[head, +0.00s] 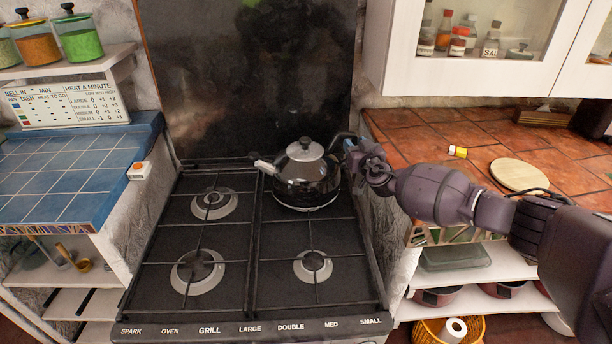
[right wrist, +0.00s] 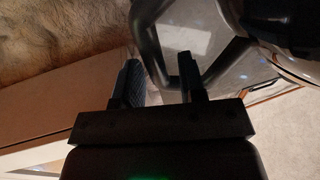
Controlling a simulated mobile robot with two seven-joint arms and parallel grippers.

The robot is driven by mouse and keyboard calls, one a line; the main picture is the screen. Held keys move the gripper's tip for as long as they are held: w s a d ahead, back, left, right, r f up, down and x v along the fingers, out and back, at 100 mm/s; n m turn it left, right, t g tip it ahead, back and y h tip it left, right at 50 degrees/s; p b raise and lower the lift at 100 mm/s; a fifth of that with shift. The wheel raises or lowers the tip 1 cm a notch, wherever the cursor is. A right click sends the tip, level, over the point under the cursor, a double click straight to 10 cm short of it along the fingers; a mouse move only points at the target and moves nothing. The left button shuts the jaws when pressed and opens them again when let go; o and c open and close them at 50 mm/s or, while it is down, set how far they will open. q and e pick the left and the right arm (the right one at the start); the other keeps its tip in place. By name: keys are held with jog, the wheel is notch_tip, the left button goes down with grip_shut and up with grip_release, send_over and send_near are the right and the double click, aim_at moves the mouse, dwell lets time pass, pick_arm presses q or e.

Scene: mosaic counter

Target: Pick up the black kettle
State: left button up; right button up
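The black kettle (head: 302,178) stands upright on the back right burner of the stove. It has a silver lid, a spout pointing left and a dark handle (head: 342,138) on its right. My right gripper (head: 352,152) reaches in from the right and is at the handle. In the right wrist view, my right gripper (right wrist: 160,80) is open, with a gap between its fingers. Part of the looped handle (right wrist: 149,45) shows between and beyond the fingertips; one finger overlaps the loop. I cannot tell whether they touch. My left gripper is out of view.
The stove grate (head: 222,238) is otherwise empty. A blue tiled counter (head: 65,180) lies left. A white cabinet (head: 440,75) hangs above right.

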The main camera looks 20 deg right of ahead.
jog(key=shift+d, duration=0.1)
grip_shut()
jog(key=shift+r, duration=0.1)
jog(key=shift+w+r, duration=0.1)
jog(key=shift+r, duration=0.05)
dwell(0.7)
